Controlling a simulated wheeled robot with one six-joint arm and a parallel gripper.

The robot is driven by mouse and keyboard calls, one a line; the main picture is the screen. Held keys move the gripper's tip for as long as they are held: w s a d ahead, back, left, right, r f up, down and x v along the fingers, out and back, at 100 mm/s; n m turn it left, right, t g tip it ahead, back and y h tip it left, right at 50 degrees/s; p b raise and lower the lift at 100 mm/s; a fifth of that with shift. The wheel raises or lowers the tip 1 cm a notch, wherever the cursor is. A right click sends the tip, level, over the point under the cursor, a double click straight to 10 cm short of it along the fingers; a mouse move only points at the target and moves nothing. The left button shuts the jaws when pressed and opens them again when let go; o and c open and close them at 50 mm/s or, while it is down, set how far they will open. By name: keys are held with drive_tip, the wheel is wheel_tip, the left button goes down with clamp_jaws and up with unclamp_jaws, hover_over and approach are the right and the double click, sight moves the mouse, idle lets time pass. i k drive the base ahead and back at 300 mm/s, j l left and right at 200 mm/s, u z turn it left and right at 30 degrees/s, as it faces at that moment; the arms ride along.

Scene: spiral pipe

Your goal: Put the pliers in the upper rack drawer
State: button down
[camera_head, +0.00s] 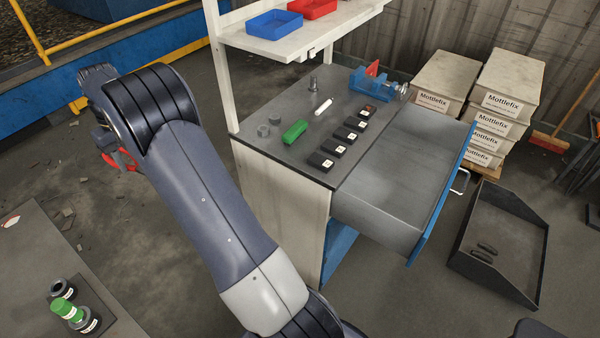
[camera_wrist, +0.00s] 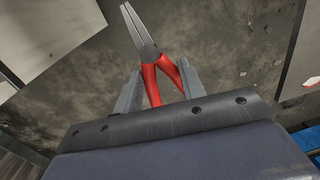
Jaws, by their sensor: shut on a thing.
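The pliers (camera_wrist: 158,68) have grey jaws and red handles. In the wrist view my gripper (camera_wrist: 158,85) is shut on the red handles, with the jaws pointing away from it. In the head view the red handles of the pliers (camera_head: 122,160) show at the left, partly hidden by my arm, held in the air above the floor. The upper drawer (camera_head: 405,185) of the rack is pulled out, with a blue front and a grey inside that looks empty. My gripper is well to the left of the drawer; its fingers are mostly hidden in the head view.
A black tray (camera_head: 505,240) lies on the floor at right, near stacked boxes (camera_head: 503,95). A grey table (camera_head: 35,255) stands at lower left.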

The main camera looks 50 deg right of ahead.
sight(388, 205)
drive_tip(key=k+l+z, duration=0.15)
drive_tip(key=k+z, duration=0.25)
drive_tip(key=k+l+z, duration=0.4)
drive_tip(key=i+j, duration=0.05)
drive_tip(key=j, duration=0.05)
